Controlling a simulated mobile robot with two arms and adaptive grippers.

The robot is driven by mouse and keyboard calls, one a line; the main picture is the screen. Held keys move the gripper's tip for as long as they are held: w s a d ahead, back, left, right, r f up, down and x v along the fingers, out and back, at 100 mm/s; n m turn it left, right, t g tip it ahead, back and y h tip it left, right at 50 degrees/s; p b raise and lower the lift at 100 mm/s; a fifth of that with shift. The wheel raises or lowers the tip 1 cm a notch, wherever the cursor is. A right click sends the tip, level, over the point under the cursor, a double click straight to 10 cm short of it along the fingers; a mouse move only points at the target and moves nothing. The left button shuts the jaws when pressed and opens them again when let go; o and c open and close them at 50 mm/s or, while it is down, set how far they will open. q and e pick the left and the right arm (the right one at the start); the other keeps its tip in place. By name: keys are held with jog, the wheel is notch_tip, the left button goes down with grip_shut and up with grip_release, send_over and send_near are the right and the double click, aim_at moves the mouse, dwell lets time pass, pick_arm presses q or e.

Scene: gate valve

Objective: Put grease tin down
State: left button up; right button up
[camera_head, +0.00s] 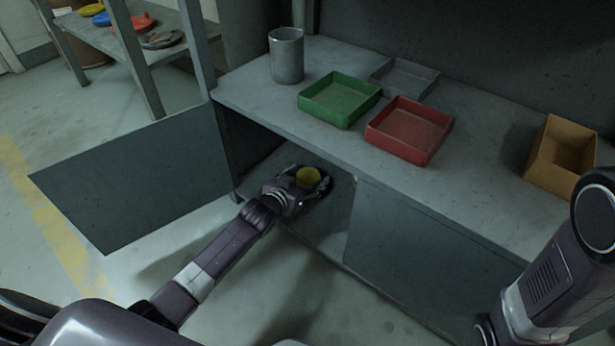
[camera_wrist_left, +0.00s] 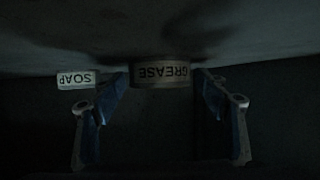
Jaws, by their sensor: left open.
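In the left wrist view the tin (camera_wrist_left: 160,73), labelled GREASE, appears upside down and seems to rest on the cabinet floor, which fills the top of that picture. My left gripper (camera_head: 306,183) reaches into the cabinet around the tin. In the wrist view its open fingers (camera_wrist_left: 162,82) stand on either side of the tin, with narrow dark gaps. My right gripper is outside both views; only part of that arm shows at lower right.
A white SOAP box (camera_wrist_left: 77,80) is beside the left finger in the wrist view. The open cabinet door (camera_head: 140,180) hangs left of my arm. The bench top (camera_head: 300,55) above carries a metal cup (camera_head: 287,56), a green tray (camera_head: 338,122), a red tray (camera_head: 408,154) and an orange-brown box (camera_head: 540,180).

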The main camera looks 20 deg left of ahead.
pick_arm(q)
jog(key=shift+r, duration=0.15)
jog(key=shift+s+r+p, duration=0.1)
jog(key=shift+s+p, duration=0.2)
jog(key=shift+p, duration=0.05)
jog(key=p+v, duration=0.7)
jog(key=v, duration=0.3)
jog(key=shift+w, duration=0.1)
jog(key=shift+p+v, duration=0.4)
jog(key=shift+v, duration=0.4)
